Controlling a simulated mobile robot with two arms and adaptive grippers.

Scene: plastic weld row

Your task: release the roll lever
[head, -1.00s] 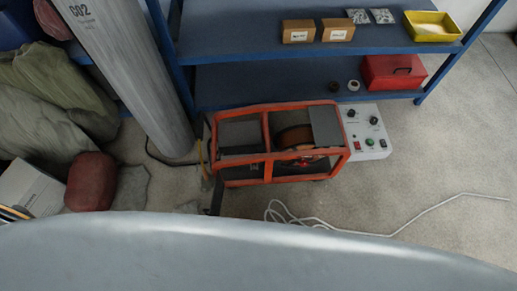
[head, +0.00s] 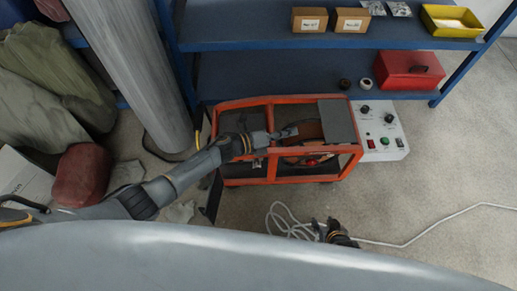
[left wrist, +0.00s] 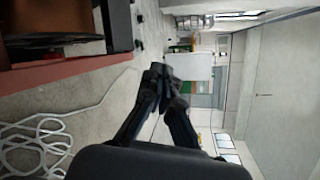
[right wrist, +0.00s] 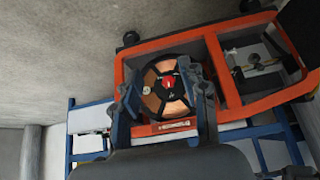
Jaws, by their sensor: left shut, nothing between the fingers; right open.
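The orange-framed welding cart (head: 262,181) holds a roll of copper-coloured wire (head: 309,130). A red piece (head: 310,162) shows at the roll's side; in the right wrist view it is a red hub piece (right wrist: 169,80) at the centre of the roll (right wrist: 152,99). I cannot make out a separate lever. My left gripper (head: 293,131) is shut and empty over the cart's open top, beside the roll; its closed fingers show in the left wrist view (left wrist: 157,72). My right gripper (head: 334,226) is open and empty, apart from the cart on its near side, its fingers facing the roll.
A grey control box (head: 380,132) stands right of the cart. A blue shelf (head: 260,76) behind it carries boxes, a yellow bin (head: 452,21) and a red toolbox (head: 408,72). A grey cylinder (head: 135,70) stands at left. A white cable (head: 440,226) lies on the floor.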

